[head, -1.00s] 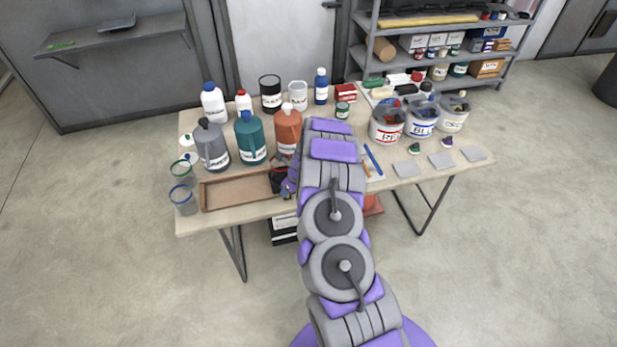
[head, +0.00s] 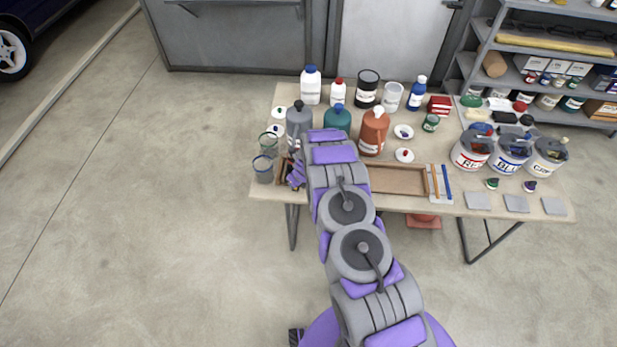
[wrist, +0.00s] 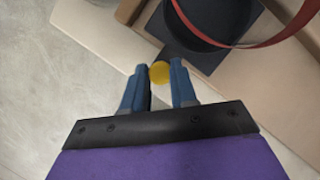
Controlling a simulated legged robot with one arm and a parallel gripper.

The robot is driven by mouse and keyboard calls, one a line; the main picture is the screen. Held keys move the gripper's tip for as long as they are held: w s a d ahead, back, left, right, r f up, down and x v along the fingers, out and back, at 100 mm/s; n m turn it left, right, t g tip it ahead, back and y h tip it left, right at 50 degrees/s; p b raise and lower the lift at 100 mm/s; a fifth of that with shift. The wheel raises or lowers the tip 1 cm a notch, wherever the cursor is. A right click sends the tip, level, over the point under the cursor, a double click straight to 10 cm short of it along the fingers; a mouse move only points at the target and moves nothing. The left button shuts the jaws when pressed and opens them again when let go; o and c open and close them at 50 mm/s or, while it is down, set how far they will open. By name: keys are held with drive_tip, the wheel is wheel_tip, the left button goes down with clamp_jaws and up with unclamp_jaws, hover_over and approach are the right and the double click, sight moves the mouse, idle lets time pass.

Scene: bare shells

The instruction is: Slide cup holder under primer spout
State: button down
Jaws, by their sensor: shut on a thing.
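The cup holder (wrist: 203,60) is dark, with a round yellow knob (wrist: 160,73) on its near side. My gripper (wrist: 162,80) has its two blue fingers closed around the knob. A cup with a red rim (wrist: 262,43) sits over the holder, cut off by the frame's top. In the head view my gripper (head: 296,176) is at the left end of the wooden tray (head: 398,181), and my arm hides most of the holder. The grey bottle (head: 298,120) stands just behind that end; its label and spout are largely hidden, so I cannot tell the alignment.
Teal (head: 337,118) and orange (head: 373,132) bottles stand behind the tray, right of the grey one. Cups with green (head: 268,146) and blue (head: 263,170) rims stand close to the left. Paint buckets (head: 512,152) are at the right. The tray's right part is empty.

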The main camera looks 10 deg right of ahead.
drive_tip(key=shift+w+a+r, duration=0.2)
drive_tip(key=shift+w+a, duration=0.1)
drive_tip(key=shift+a, duration=0.4)
drive_tip(key=c, duration=1.3)
unclamp_jaws()
drive_tip(key=o, duration=0.4)
drive_tip(key=shift+a+f, duration=0.15)
drive_tip(key=shift+a, duration=0.1)
drive_tip(key=shift+d, duration=0.15)
drive_tip(key=shift+s+d+r, duration=0.15)
drive_tip(key=shift+d+r, duration=0.1)
drive_tip(key=shift+r, duration=0.15)
drive_tip(key=v, duration=1.6)
drive_tip(key=shift+a+r+p, duration=0.2)
drive_tip(key=shift+p, duration=0.2)
